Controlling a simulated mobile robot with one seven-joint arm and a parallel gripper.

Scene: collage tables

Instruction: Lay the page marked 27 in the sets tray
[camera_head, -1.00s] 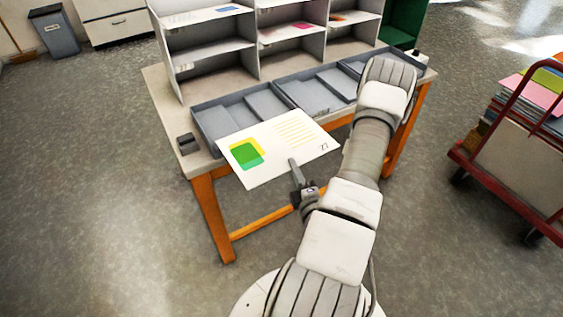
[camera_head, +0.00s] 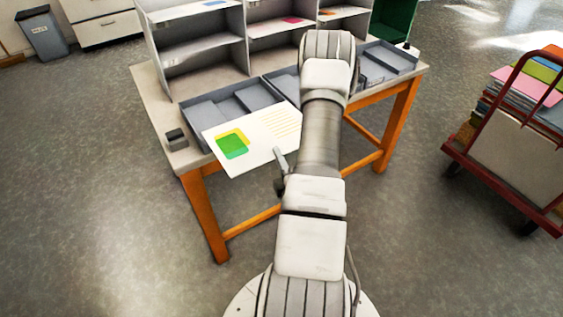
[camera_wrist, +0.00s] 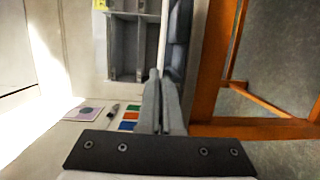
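A white page (camera_head: 255,150) with a green and yellow picture and orange lines is held by one edge in my gripper (camera_head: 280,160). It hangs just off the table's front edge, in front of the left grey tray (camera_head: 192,112), overlapping it in the picture. Its right corner is behind my arm, so the number is hidden now; 27 showed there earlier. In the wrist view, the page (camera_wrist: 166,40) is a thin edge-on strip between the shut fingers (camera_wrist: 160,85). Trays line the table front; my arm partly covers the middle one. No tray label is readable.
An open shelf (camera_head: 205,55) with pages stands behind the trays on the wooden-legged table (camera_head: 152,95). A small dark block (camera_head: 176,138) is at the left front corner. A red cart (camera_head: 500,165) stands right. Floor at left is clear.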

